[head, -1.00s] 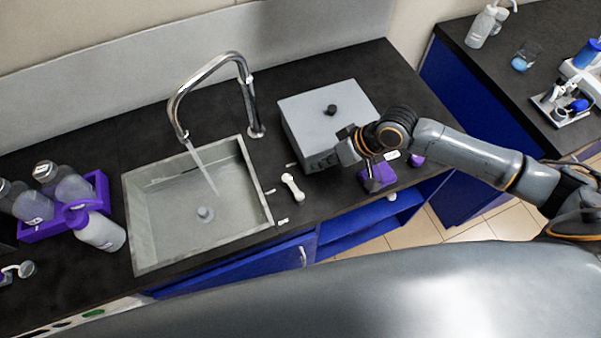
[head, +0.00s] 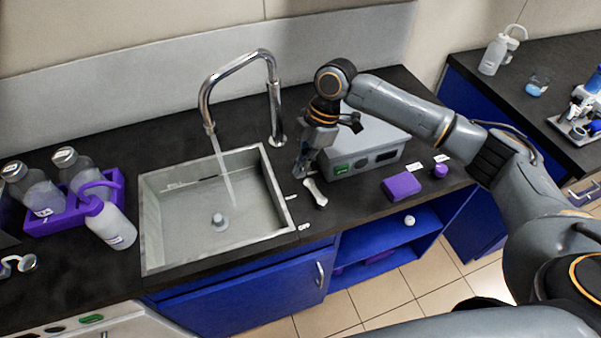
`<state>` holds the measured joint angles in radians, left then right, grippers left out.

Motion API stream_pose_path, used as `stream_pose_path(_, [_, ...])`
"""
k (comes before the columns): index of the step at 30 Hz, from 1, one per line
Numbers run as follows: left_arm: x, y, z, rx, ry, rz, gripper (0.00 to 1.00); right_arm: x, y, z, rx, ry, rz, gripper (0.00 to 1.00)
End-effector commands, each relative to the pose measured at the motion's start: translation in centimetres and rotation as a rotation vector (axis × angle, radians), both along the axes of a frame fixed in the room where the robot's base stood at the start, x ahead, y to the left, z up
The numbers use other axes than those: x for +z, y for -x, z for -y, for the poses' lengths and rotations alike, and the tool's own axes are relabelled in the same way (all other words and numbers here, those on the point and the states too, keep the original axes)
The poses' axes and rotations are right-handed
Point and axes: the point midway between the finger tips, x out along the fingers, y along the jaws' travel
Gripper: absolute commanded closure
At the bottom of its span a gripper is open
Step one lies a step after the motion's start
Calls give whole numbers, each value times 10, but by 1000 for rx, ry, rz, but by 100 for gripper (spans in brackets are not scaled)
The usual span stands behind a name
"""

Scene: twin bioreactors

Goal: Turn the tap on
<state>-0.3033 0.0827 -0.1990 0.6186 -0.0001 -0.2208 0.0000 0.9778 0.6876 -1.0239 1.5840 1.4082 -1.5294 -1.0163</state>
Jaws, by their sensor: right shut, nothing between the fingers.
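The tap (head: 240,66) is a tall chrome spout that arches over the grey sink (head: 156,226) from the back right of the basin. A pale stream of water (head: 225,175) runs from its mouth into the basin. A small white lever (head: 316,194) lies on the dark counter just right of the sink. My right gripper (head: 300,173) points down at the lever's back end, shut and empty. I cannot tell whether its fingertips touch the lever. My left gripper is not in view.
A grey box device (head: 360,172) stands close right of my right gripper. A purple block (head: 402,186) and a small purple piece (head: 440,171) lie at the counter's front. Bottles in a purple rack (head: 75,217) and a wash bottle (head: 112,226) stand left of the sink.

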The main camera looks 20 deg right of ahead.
Motion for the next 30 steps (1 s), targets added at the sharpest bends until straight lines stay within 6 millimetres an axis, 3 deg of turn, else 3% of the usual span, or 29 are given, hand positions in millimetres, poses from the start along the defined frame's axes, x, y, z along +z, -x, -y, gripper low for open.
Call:
stream_pose_path(5, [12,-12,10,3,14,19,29,-33,4,-13,-1,-1,-6,100])
stream_pose_path(12, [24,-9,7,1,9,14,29,-77,6,-25,-3,1,-2,100])
stream_pose_path(15, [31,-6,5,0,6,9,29,-74,1,-6,-6,2,0,100])
stream_pose_path(19, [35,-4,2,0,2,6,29,-75,-1,6,-4,0,-1,100])
stream_pose_path(30, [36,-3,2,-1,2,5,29,-77,-2,13,-2,-1,0,100])
